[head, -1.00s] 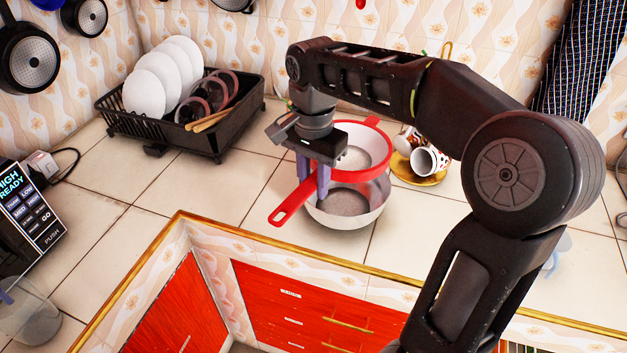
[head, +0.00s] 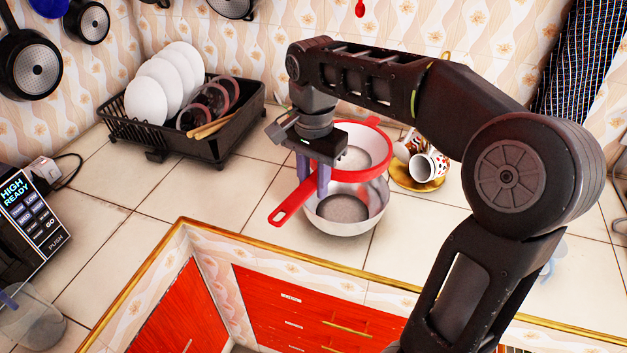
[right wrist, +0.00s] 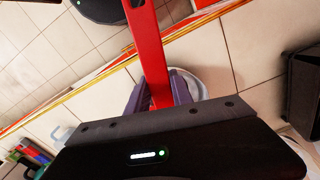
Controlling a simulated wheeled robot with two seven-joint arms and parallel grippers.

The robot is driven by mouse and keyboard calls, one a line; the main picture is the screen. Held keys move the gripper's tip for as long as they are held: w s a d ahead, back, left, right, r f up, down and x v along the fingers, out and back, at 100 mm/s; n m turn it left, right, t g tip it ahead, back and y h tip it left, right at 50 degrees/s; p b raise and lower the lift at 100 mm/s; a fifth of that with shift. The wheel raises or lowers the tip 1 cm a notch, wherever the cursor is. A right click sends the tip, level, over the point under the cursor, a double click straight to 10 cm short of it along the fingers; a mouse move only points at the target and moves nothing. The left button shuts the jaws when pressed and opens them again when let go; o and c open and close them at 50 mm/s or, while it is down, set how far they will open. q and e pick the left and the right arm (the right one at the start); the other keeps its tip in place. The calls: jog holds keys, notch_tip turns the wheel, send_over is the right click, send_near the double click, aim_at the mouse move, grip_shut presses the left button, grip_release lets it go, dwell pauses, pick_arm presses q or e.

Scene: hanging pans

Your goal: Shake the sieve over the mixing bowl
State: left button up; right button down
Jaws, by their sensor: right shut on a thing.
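The sieve (head: 356,158) has a red rim, a pale mesh and a long red handle. My right gripper (head: 313,188) is shut on the handle, which also shows between its purple fingers in the right wrist view (right wrist: 157,84). The mixing bowl (head: 360,220) is a shiny metal bowl standing on the tiled counter. The sieve is held above the bowl, over its back part in the head view, and hides the bowl's far rim. I cannot tell whether they touch. My left gripper is not in view.
A black dish rack (head: 200,143) with white plates stands at the back left. A spotted cup (head: 427,165) lies on a yellow saucer (head: 405,182) close to the right of the bowl. The counter's gold front edge (head: 275,243) is near. Left of the bowl the counter is clear.

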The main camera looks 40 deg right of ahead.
jog(key=shift+s+d, duration=0.25)
jog(key=shift+s, duration=0.35)
jog(key=shift+w, duration=0.1)
jog(key=shift+w+a+r+p, duration=0.1)
jog(key=shift+w+a+p, duration=0.25)
jog(key=shift+w, duration=0.3)
jog(key=shift+w+a, duration=0.1)
jog(key=shift+w, duration=0.4)
jog(key=shift+s, duration=0.1)
